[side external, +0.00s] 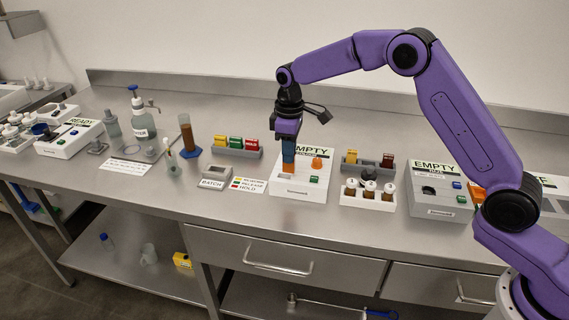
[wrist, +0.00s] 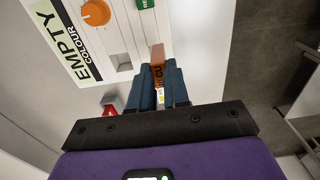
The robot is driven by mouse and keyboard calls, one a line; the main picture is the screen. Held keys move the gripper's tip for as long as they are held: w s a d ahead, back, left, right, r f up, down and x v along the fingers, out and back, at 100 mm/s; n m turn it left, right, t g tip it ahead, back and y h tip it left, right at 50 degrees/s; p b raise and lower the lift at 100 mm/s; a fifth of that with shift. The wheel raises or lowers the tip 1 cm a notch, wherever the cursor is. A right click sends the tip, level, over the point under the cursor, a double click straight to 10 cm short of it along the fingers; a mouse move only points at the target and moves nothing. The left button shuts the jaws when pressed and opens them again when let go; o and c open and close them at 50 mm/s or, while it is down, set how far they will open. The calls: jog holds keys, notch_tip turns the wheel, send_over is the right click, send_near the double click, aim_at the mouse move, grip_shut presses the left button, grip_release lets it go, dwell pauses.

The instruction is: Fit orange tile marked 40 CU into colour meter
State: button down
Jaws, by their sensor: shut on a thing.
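The colour meter (side external: 318,181) is a white box labelled EMPTY COLOUR, with an orange knob and a green button. It also fills the upper left of the wrist view (wrist: 90,62), where a small slot (wrist: 124,62) shows in its face. My gripper (side external: 288,167) is shut on the orange tile (wrist: 157,66) between its blue fingers, and part of the mark CU shows on it. The tile is at the meter's left part in the side view and to the right of the slot in the wrist view. I cannot tell whether it touches the meter. The fingers hide much of it.
A grey rack with yellow, green and red pieces (side external: 236,149) stands to the left. A grey tray marked BATCH (side external: 214,183) and a colour-coded label card (side external: 248,184) lie in front. To the right are a white bottle rack (side external: 368,202) and another EMPTY box (side external: 440,205).

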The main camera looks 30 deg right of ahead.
aim_at(285, 165)
jog(key=shift+w+a+f, duration=0.1)
jog(key=shift+w+f, duration=0.15)
jog(key=shift+f, duration=0.6)
jog(key=shift+w+a+f, duration=0.1)
jog(key=shift+w+f, duration=0.2)
jog(key=shift+f, duration=0.5)
jog(key=shift+w+f, duration=0.25)
jog(key=shift+f, duration=0.6)
jog(key=shift+f, duration=0.2)
jog(key=c, duration=1.1)
grip_release()
jog(key=shift+r, duration=0.15)
notch_tip(285, 165, up, 12)
